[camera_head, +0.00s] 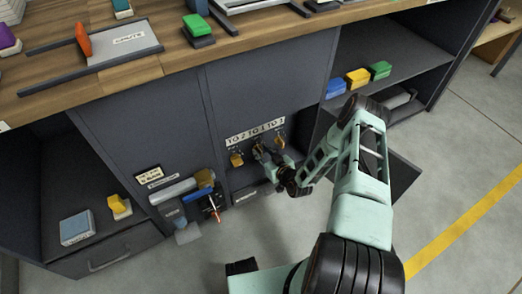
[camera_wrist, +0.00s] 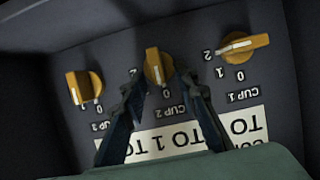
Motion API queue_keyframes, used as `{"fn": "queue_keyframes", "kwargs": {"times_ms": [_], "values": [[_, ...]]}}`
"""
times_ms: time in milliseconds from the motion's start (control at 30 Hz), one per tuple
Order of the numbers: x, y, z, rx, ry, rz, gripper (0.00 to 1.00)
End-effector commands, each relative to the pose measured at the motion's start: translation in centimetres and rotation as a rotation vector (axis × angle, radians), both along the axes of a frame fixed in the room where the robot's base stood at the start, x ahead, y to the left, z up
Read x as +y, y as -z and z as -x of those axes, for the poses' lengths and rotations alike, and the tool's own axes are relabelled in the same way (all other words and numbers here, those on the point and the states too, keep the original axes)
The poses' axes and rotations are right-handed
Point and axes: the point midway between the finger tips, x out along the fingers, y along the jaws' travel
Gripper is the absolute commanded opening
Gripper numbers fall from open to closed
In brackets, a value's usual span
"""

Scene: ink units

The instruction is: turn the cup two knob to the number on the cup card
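The cup two knob (camera_wrist: 155,66) is orange with a pale mark on its grip. It is the middle of three knobs in the wrist view, its grip roughly upright in the picture. The printed label "CUP 2" shows upside down below it. My gripper (camera_wrist: 162,76) is open, with one finger on each side of the cup two knob; I cannot tell whether they touch it. In the head view my gripper (camera_head: 268,160) is at the knob panel and partly hides the middle knob. A small card (camera_head: 148,173) is on the cabinet front to the left; its writing is too small to read.
The cup one knob (camera_wrist: 244,44) and cup three knob (camera_wrist: 84,87) are close on either side. A white lettered strip (camera_wrist: 170,140) lies partly behind my fingers. A dispenser with a blue part (camera_head: 204,178) stands left of the panel. Open shelves (camera_head: 405,65) are at right.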

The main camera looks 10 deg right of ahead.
Motion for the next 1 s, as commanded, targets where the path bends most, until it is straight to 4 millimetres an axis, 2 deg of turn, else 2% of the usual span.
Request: {"fn": "queue_keyframes", "kwargs": {"times_ms": [167,433,767,1000], "values": [[0.01,0.01,0.01,0.0,0.0,0.0,0.28],[0.01,0.0,-0.01,0.0,0.0,0.0,0.0],[-0.07,-0.02,-0.07,0.004,0.001,-0.015,0.0],[-0.36,0.01,-0.16,0.036,0.002,-0.113,0.0]]}}
